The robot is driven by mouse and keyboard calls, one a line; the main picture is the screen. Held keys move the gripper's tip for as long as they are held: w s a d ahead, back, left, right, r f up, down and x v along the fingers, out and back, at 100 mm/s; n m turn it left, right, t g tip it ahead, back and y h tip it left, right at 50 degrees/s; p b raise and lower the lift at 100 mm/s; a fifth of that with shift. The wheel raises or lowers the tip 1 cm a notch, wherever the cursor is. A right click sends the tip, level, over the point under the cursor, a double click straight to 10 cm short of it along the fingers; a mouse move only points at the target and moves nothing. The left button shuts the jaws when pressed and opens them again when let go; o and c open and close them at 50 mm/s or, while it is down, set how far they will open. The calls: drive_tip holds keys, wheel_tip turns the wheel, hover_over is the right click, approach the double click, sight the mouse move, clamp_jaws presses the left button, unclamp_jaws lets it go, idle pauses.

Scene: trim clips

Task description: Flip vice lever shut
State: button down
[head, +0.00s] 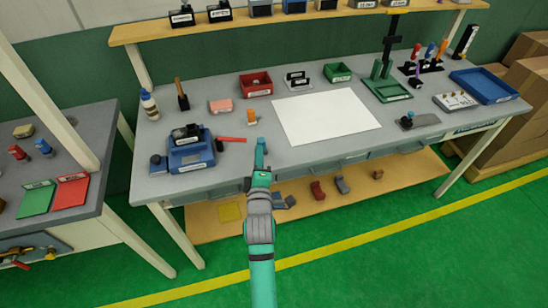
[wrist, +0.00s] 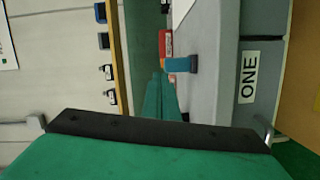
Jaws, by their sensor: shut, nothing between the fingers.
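The vice (head: 190,152) is a blue block with dark parts on top, at the front left of the grey bench in the head view. Its red lever (head: 232,140) sticks out to the right, roughly level. My gripper (head: 260,147) is shut and empty, just right of the lever's end, with a small gap showing between them. In the wrist view the green fingers (wrist: 161,95) are together. I cannot make out the vice or its lever in that view.
A white sheet (head: 325,115) lies mid-bench, right of my gripper. A red bin (head: 255,84) and a small orange item (head: 252,117) stand behind. A drawer labelled ONE (wrist: 262,75) shows in the wrist view.

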drive_tip(key=shift+s+d+r, duration=0.1)
drive_tip(key=shift+s+d, duration=0.1)
drive_tip(key=shift+d, duration=1.1)
drive_tip(key=shift+s+d, duration=0.15)
drive_tip(key=shift+d, duration=1.15)
drive_tip(key=s+d+f+m+h, duration=0.15)
drive_tip(key=s+f+m, duration=0.4)
drive_tip(key=s, duration=0.55)
drive_tip(key=s+d+f+m, duration=0.2)
drive_tip(key=s+f+m, duration=0.2)
drive_tip(key=s+f, duration=0.55)
drive_tip(key=s+r+m+g, duration=0.1)
drive_tip(key=s+r+m, duration=0.2)
drive_tip(key=s, duration=0.9)
drive_tip(key=s+r+m, duration=0.3)
drive_tip(key=s+m, duration=0.2)
drive_tip(key=s, duration=0.7)
drive_tip(key=shift+d+r+g+h, duration=0.15)
drive_tip(key=shift+d+g+h, duration=0.15)
drive_tip(key=shift+g+h, duration=0.15)
